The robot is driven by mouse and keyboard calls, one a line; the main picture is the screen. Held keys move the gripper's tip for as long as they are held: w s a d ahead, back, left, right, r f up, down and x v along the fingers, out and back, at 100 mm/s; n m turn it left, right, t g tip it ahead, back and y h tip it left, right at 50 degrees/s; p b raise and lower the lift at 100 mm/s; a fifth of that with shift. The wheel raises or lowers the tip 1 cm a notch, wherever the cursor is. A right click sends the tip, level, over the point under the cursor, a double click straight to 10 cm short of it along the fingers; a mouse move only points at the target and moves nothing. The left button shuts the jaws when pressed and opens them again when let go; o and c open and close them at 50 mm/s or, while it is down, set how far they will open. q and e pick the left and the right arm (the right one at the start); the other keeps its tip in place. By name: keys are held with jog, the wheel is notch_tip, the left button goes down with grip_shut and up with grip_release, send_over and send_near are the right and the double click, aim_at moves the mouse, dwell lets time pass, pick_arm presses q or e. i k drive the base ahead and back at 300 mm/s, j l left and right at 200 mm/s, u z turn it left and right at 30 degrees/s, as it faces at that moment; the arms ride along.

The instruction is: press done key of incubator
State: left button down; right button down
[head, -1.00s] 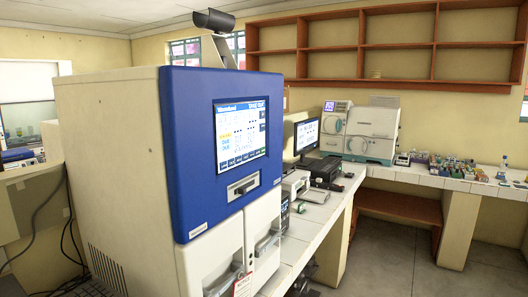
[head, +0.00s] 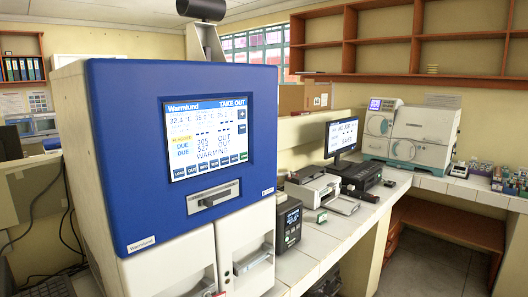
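The incubator (head: 110,150) is a tall white cabinet with a blue front panel, standing at the left and middle of the head view. Its lit touch screen (head: 207,138) reads "Warmlund" and "TAKE OUT", with temperatures and "DUE ... OUT" lines. A row of small dark blue keys (head: 207,165) runs along the bottom of the screen. The last key at the right of the row is green (head: 243,156); its label is too small to read. Neither of my grippers shows in the head view.
Below the screen is a slot with a dark handle (head: 215,197). To the right, a white bench (head: 345,235) carries a black device (head: 288,225), a printer-like unit (head: 312,188) and a monitor (head: 342,135). Cables hang at the left. Open floor (head: 430,262) shows at the lower right.

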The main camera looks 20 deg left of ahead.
aim_at(243, 156)
jog(key=i+l+u, duration=0.1)
jog(key=l, duration=0.25)
jog(key=i+l+u, duration=0.1)
jog(key=i+l, duration=0.15)
jog(key=l, duration=0.15)
jog(key=i+l+u, duration=0.15)
jog(key=l, duration=0.25)
jog(key=i+l+u, duration=0.1)
jog(key=l, duration=0.3)
